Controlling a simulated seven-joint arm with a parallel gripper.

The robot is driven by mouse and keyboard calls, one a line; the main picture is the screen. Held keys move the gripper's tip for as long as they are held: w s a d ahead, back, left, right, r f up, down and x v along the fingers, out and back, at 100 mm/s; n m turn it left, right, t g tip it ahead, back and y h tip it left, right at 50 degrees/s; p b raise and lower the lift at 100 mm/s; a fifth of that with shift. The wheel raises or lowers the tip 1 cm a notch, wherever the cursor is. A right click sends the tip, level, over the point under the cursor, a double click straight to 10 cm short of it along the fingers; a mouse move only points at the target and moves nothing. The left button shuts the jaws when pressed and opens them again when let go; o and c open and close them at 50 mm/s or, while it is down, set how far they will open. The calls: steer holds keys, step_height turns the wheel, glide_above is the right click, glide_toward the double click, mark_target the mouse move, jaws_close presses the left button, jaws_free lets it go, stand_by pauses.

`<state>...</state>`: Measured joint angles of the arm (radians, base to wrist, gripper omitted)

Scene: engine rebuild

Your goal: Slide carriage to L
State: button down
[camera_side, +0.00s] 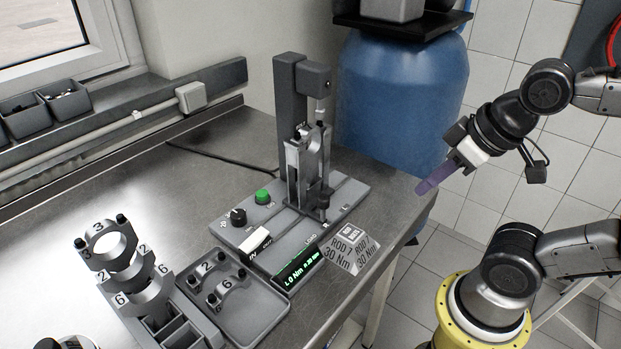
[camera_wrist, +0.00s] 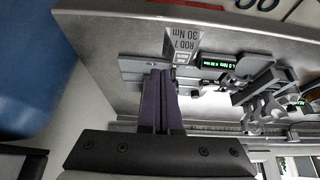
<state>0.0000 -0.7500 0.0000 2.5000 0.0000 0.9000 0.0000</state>
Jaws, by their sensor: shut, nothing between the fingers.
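The grey torque station (camera_side: 285,225) stands on the steel bench, with an upright column (camera_side: 290,110) at its back. A carriage with a dark post (camera_side: 321,197) sits on the station's base, close to the letter R; the letter L is marked farther right on the base. A connecting rod (camera_side: 305,160) stands upright in front of the column. My gripper (camera_side: 428,186) is in the air to the right of the station, apart from it, with its purple fingers together and nothing between them. In the wrist view the fingers (camera_wrist: 160,75) overlap part of the station; the carriage is not clear there.
A sign reading ROD 7, 30 Nm (camera_side: 348,250) stands at the station's front right, and shows in the wrist view (camera_wrist: 182,42). A green display (camera_side: 300,262) is beside it. A tray with rod caps (camera_side: 265,310) and a rack of rods (camera_side: 125,265) are at left. A blue barrel (camera_side: 400,110) stands behind.

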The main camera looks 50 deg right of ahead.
steer(key=c, duration=1.2)
jaws_free()
steer(key=shift+c, duration=0.2)
steer(key=shift+o, duration=1.1)
steer(key=shift+s+f+m, duration=0.1)
steer(key=shift+s+m, duration=0.05)
steer(key=shift+m, duration=0.25)
steer(key=shift+o, duration=1.1)
steer(key=shift+r+m, duration=0.3)
steer(key=shift+m, duration=0.1)
steer(key=shift+o, duration=1)
steer(key=r+m, duration=0.1)
steer(key=w+r+m, duration=0.1)
steer(key=r, duration=0.1)
steer(key=w+r+m+g, duration=0.1)
steer(key=shift+w+a+r+m, duration=0.15)
steer(key=shift+w+r+m, duration=0.05)
steer(key=shift+w+m, duration=0.1)
steer(key=m+g, duration=0.4)
steer(key=g, duration=0.1)
glide_above(323, 197)
step_height(323, 197, down, 14)
steer(key=shift+r, duration=0.15)
